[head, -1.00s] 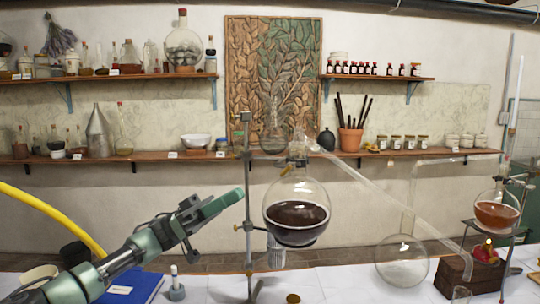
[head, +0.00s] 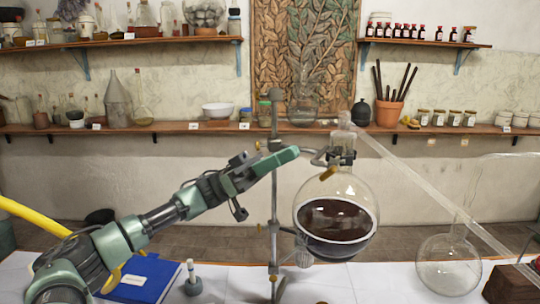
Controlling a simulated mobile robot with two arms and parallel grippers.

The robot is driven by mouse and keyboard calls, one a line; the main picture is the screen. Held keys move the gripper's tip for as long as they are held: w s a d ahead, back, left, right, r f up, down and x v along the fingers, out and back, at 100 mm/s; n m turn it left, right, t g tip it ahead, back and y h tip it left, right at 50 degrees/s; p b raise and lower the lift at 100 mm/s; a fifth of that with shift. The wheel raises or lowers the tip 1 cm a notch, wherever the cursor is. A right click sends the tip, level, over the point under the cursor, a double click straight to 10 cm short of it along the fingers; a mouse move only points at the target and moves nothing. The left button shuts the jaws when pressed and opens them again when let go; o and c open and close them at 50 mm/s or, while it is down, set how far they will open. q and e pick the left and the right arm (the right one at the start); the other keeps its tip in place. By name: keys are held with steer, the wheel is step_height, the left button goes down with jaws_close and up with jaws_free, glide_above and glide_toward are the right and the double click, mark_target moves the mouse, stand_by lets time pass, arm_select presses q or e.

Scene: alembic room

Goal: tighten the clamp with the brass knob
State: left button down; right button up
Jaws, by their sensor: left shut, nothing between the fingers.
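A round glass flask (head: 337,235) with dark brown liquid hangs upright beside a metal stand rod (head: 274,200). A dark clamp (head: 318,154) reaches from the rod to the flask's neck. A small brass-coloured knob (head: 328,173) shows just below the clamp, by the neck. My left gripper (head: 294,154) is shut and empty. Its green tip crosses in front of the rod and ends close to the clamp, left of and above the knob. I cannot tell whether it touches the clamp. My right gripper is not in view.
A slanting glass tube (head: 430,187) runs right from the flask top. An empty round flask (head: 448,265) and a wooden block (head: 510,285) stand at the right. A blue book (head: 148,277) lies at the left. Shelves (head: 180,128) with glassware line the wall.

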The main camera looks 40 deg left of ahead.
mark_target(328, 173)
arm_select(q)
steer(key=d, duration=0.1)
steer(key=w+d+p, duration=0.1)
steer(key=d, duration=0.1)
steer(key=d+f+p, duration=0.1)
steer(key=d, duration=0.1)
steer(key=shift+w+d, duration=0.15)
steer(key=shift+d, duration=0.1)
steer(key=shift+d+f, duration=0.2)
stand_by(0.3)
